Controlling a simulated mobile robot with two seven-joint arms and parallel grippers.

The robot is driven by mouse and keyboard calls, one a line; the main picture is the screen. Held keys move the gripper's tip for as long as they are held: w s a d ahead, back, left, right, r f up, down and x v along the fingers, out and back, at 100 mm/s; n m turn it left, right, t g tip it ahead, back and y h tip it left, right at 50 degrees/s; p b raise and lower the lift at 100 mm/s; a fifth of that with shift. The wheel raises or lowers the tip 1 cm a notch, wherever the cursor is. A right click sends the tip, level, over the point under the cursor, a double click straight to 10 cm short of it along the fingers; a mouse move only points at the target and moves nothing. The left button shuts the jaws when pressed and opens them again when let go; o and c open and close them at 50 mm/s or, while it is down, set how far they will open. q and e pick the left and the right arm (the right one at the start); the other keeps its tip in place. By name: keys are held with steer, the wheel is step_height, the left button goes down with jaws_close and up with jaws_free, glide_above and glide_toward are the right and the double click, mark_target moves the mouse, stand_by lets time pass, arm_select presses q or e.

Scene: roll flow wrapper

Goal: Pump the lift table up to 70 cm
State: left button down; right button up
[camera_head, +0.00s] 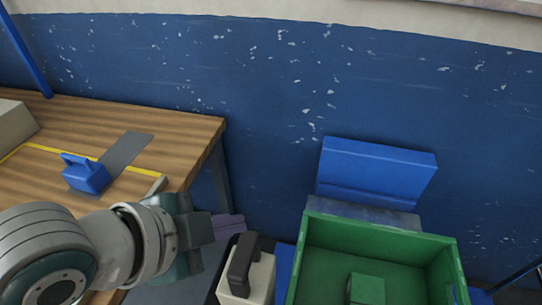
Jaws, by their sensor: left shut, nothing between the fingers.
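A green crate (449,272) stands at the bottom right with a smaller green block (367,290) inside. Blue surface (284,272) shows at its left side; it may be part of the lift table, most of which is hidden or out of frame. No height mark is readable. My left gripper (203,228) reaches in from the bottom left, shut and empty, just past the wooden table's right edge. A purple piece (228,226) shows right beside it; I cannot tell whether they touch or whether it is a pump part. My right gripper is out of view.
The wooden table (185,128) at left carries a blue block with a handle (86,174), a grey strip (126,151) and a pale box (14,125). A cream box with a black handle (243,264) stands left of the crate. A blue box (377,168) is behind, near the wall.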

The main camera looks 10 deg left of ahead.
arm_select(q)
steer(key=b, duration=0.3)
glide_above(231, 262)
steer(key=w, duration=0.1)
steer(key=f, duration=0.4)
steer(key=shift+d+f, duration=0.15)
steer(key=shift+d, duration=0.15)
steer(key=shift+f+b, duration=0.3)
steer(key=shift+f, duration=0.2)
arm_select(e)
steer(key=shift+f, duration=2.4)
arm_select(q)
steer(key=shift+f, duration=0.1)
steer(key=shift+f, duration=0.3)
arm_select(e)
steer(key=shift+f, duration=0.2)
